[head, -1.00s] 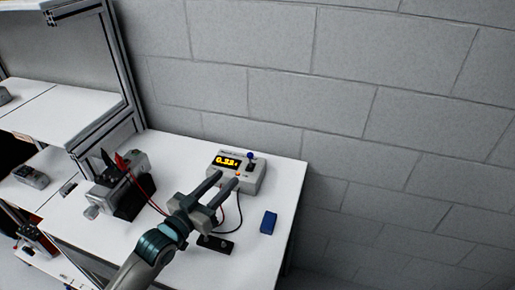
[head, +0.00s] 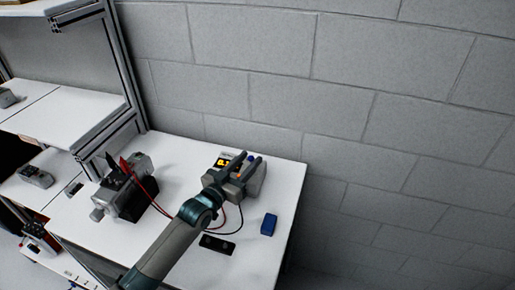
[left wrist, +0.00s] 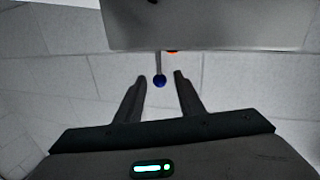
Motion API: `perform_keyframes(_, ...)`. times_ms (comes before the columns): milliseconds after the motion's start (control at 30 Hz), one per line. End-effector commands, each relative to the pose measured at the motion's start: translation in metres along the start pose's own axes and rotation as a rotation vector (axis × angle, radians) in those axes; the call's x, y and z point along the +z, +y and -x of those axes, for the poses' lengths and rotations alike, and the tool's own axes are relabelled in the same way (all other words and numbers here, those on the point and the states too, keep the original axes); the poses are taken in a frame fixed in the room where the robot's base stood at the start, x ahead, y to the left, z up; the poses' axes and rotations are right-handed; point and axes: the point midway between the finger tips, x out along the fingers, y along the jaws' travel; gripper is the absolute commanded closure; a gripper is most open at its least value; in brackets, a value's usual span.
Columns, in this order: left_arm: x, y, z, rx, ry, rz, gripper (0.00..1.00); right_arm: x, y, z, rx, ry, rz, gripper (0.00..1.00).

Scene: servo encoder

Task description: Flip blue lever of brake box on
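The brake box (head: 257,182) is a grey box with a yellow lit display near the back right of the table. It also fills the top of the left wrist view (left wrist: 205,25). Its lever has a blue ball tip (left wrist: 159,80), which shows between my fingers in the left wrist view and near the fingertips in the head view (head: 250,157). My left gripper (head: 249,159) is open over the box, with one finger on each side of the lever. I see a gap between each finger and the ball. The arm partly hides the box. My right gripper is not in view.
A blue block (head: 269,224) and a black plate (head: 217,244) lie on the white table (head: 180,160) in front of the box. A grey and black device (head: 125,190) with red and black leads stands at left. A block wall rises behind.

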Motion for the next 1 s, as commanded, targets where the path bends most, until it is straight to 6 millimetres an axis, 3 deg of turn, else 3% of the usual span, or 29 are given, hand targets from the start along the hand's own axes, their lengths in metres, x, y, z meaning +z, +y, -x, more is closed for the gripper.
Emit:
perform_keyframes(200,-0.002,0.000,-0.033,0.000,-0.001,0.001,0.65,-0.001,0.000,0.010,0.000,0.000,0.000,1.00)
perform_keyframes(400,-0.001,0.000,-0.050,0.000,-0.001,0.001,0.65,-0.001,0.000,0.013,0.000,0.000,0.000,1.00)
perform_keyframes(867,0.000,0.000,-0.057,0.000,0.000,0.001,0.65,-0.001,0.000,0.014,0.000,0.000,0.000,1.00)
perform_keyframes(1000,0.000,0.000,-0.057,0.000,0.000,0.001,0.98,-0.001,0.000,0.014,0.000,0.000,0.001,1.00)
